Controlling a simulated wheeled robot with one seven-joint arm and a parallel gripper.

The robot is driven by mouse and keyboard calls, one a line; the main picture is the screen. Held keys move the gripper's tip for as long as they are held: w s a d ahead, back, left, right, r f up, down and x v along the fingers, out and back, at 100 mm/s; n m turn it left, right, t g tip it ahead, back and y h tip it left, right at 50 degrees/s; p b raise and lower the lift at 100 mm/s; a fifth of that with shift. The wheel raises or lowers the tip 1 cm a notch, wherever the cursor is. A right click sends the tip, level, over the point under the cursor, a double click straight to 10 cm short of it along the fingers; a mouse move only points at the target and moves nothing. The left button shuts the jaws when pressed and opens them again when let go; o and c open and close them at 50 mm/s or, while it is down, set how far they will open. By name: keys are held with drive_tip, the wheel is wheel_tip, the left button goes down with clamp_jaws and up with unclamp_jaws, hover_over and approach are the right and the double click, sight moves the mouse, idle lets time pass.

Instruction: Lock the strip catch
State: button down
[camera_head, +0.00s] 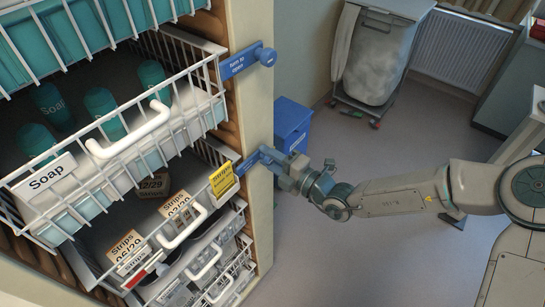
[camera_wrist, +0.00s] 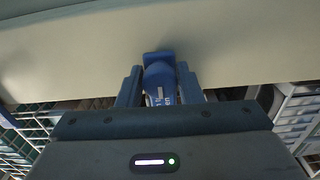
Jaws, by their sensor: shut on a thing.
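The strip catch (camera_head: 249,163) is a blue lever on the cabinet's front post, level with the strips basket (camera_head: 170,232). The lever points left, towards a yellow label (camera_head: 222,179) at the basket's upper right corner. My gripper (camera_head: 272,159) reaches in from the right and is shut on the catch's knob end. In the wrist view the blue catch (camera_wrist: 160,78) sits between the two fingers of my gripper (camera_wrist: 160,88). My fingers hide part of the catch. I cannot tell whether its tip overlaps the basket's front.
A second blue catch (camera_head: 247,63), lettered "turn to open", sits higher on the post beside the soap basket (camera_head: 120,140). The soap basket stands out from the cabinet. A blue bin (camera_head: 291,124) and a wheeled laundry bag (camera_head: 375,60) stand behind. The floor (camera_head: 330,250) is clear.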

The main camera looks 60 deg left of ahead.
drive_tip(key=c, duration=1.1)
unclamp_jaws()
drive_tip(key=shift+s+a, duration=0.1)
drive_tip(key=shift+s, duration=0.05)
drive_tip(key=shift+o, duration=0.2)
drive_tip(key=shift+w, duration=0.2)
drive_tip(key=b+v, duration=0.3)
drive_tip(key=v, duration=1)
drive_tip(key=shift+d, duration=0.4)
